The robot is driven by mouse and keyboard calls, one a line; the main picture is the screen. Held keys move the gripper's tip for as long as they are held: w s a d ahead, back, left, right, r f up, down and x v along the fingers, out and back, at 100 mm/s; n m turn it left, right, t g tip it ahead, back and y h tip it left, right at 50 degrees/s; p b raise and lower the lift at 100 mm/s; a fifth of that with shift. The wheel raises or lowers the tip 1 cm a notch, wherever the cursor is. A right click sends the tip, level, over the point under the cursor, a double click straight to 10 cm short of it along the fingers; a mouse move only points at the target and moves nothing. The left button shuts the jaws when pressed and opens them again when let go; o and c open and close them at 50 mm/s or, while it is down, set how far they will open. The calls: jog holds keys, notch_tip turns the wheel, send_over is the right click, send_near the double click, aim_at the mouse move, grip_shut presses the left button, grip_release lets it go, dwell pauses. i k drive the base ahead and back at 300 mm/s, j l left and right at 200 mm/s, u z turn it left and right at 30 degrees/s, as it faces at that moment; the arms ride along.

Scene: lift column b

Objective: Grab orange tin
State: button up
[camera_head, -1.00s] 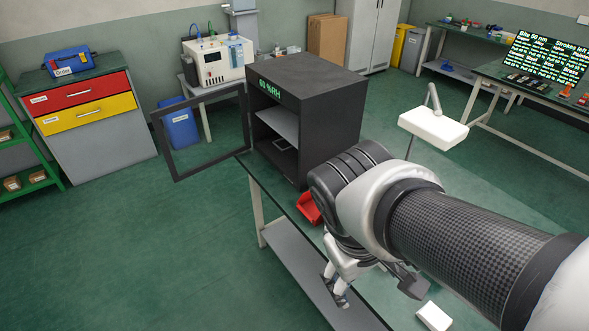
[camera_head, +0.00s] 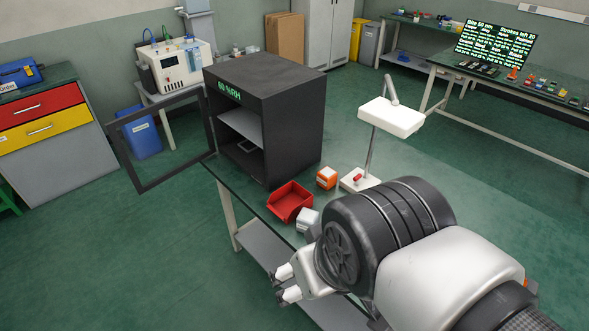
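The orange tin (camera_head: 326,178), a small box shape with a pale top, stands on the green bench top between the red bin and the lamp stand. My gripper (camera_head: 281,285) is at the lower middle, beyond the bench's left edge in the picture, well apart from the tin. Its two pale fingers look spread with a gap between them, and nothing shows in them. My arm covers the bench to the right of the gripper.
A red bin (camera_head: 290,201) and a white container (camera_head: 308,220) stand between gripper and tin. A black cabinet (camera_head: 266,114) with its framed door (camera_head: 163,181) swung open stands behind. A white lamp (camera_head: 391,116) rises to the right of the tin.

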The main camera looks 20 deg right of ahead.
aim_at(326, 178)
jog(key=i+j, duration=0.1)
jog(key=i, duration=0.35)
jog(key=i+j, duration=0.15)
jog(key=i, duration=0.25)
jog(key=i+j+z, duration=0.1)
jog(key=i, duration=0.35)
jog(key=i+z, duration=0.15)
jog(key=z, duration=1.45)
